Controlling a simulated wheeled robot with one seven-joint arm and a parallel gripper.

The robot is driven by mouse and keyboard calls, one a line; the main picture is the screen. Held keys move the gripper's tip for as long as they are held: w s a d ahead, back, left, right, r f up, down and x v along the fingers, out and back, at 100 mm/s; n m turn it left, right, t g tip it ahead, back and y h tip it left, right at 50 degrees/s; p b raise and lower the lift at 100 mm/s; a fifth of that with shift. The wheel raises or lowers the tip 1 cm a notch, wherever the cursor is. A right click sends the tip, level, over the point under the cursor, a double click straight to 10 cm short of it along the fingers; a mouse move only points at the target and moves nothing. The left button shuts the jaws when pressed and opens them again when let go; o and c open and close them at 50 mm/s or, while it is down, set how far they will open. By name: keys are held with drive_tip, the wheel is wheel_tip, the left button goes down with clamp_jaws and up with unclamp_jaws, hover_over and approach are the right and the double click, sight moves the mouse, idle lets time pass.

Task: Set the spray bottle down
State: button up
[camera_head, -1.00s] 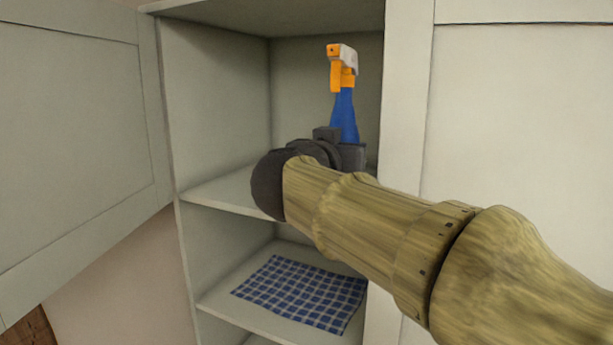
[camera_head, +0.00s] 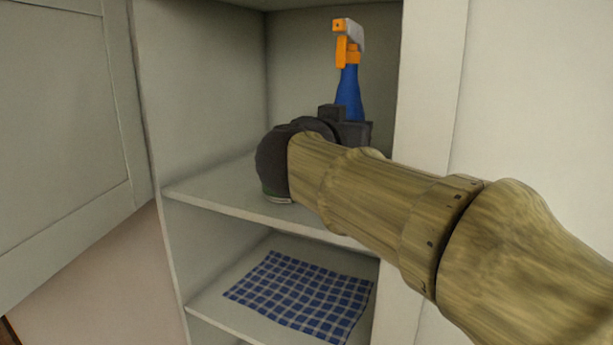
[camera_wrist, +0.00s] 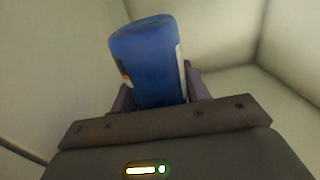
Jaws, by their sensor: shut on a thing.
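The spray bottle (camera_head: 348,92) has a blue body with an orange and white spray head. It stands upright inside the open cupboard, above the middle shelf (camera_head: 225,190). My gripper (camera_head: 345,130) is shut around its lower body. In the wrist view the blue bottle body (camera_wrist: 152,65) sits between the two fingers of my gripper (camera_wrist: 157,88), with part of a label at its sides. My wrist and gripper hide the bottle's base in the head view, so I cannot tell whether it touches the shelf.
A blue checked cloth (camera_head: 300,293) lies on the shelf below. The open cupboard door (camera_head: 60,150) is at the left, and a pale front panel (camera_head: 535,100) is at the right. The middle shelf is bare left of my gripper.

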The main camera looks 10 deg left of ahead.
drive_tip(key=shift+w+f, duration=0.15)
drive_tip(key=shift+f, duration=2.95)
drive_tip(key=shift+f, duration=1.85)
drive_tip(key=o, duration=1.3)
drive_tip(key=shift+f, duration=0.2)
drive_tip(key=shift+c, duration=0.2)
drive_tip(key=shift+o, duration=0.6)
drive_tip(key=shift+s+r, duration=0.1)
drive_tip(key=shift+s, duration=0.1)
drive_tip(key=b+v, duration=0.4)
drive_tip(key=v, duration=0.7)
drive_tip(key=shift+s, duration=0.35)
drive_tip(key=shift+a+r, duration=0.1)
drive_tip(key=shift+a, duration=0.05)
